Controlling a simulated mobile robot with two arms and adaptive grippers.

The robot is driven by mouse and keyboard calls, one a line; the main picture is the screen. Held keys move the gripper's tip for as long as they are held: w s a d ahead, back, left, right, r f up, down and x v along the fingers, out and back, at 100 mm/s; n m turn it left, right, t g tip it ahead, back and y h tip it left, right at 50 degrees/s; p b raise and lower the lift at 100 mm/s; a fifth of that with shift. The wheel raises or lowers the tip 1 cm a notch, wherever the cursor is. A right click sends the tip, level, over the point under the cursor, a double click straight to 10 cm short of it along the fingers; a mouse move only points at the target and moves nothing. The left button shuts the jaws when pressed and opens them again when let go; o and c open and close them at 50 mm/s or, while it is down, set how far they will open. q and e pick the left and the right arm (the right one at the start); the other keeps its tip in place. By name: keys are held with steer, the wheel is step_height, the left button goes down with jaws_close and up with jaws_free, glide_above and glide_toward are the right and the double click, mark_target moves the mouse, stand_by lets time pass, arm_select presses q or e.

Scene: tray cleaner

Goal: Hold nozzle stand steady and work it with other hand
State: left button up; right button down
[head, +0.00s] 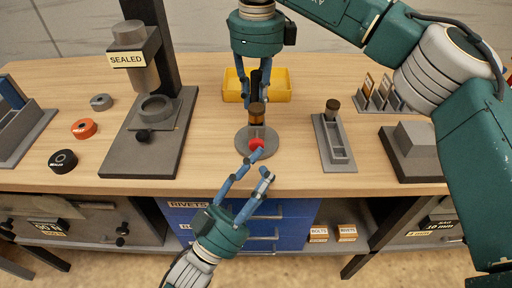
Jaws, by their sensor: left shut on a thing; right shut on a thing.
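The nozzle stand (243,141) is a grey round base on the bench, with a red part (256,145) at its front and an upright brown, dark-topped piece (257,112) above it. My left gripper (261,163) reaches up from below. Its blue fingertips are at the stand's front edge, shut on the stand; the exact contact is hard to see. My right gripper (256,101) comes down from above and is shut on a dark upright piece (255,79) directly over the stand. Its fingers partly hide where this meets the brown piece.
A yellow bin (284,84) stands behind the stand. A grey holder (335,153) with a dark-capped piece is at right. A press labelled SEALED (126,166) is at left, near several loose rings (63,161). Bare wood lies either side of the stand.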

arm_select(q)
steer(key=shift+w+a+f+y, duration=0.2)
steer(key=shift+w+f+y, duration=0.1)
steer(key=shift+w+f, duration=0.15)
stand_by(0.4)
steer(key=shift+s+f, duration=0.25)
steer(key=shift+f, duration=0.5)
steer(key=shift+s, duration=0.15)
steer(key=shift+s+f, duration=0.2)
steer(key=shift+s, duration=0.35)
steer(key=s, duration=0.3)
steer(key=shift+s+r, duration=0.35)
